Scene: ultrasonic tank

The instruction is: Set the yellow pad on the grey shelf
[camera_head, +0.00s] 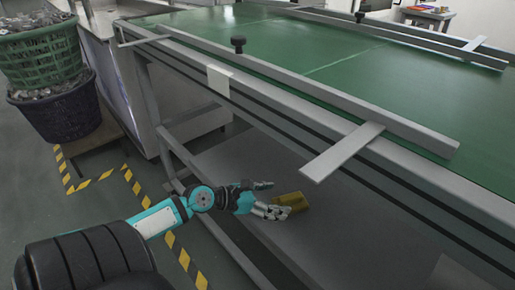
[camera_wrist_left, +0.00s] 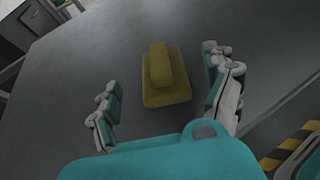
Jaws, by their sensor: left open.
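The yellow pad (camera_head: 292,201) is a dark yellow block with a raised ridge. It appears to rest on the grey shelf (camera_head: 225,160) under the green-topped table. In the left wrist view the pad (camera_wrist_left: 166,94) lies flat on the grey surface (camera_wrist_left: 75,60). My left gripper (camera_head: 277,198) is open beside the pad. In the left wrist view its fingers (camera_wrist_left: 160,82) are spread on either side of the pad, with visible gaps to both. My right gripper is not in view.
The table edge and its rail (camera_head: 290,92) run above the shelf. A flat grey bar (camera_head: 343,151) juts out from the rail. Table legs frame the shelf. Green (camera_head: 40,52) and dark purple (camera_head: 62,115) baskets stand at the left. Bare shelf lies around the pad.

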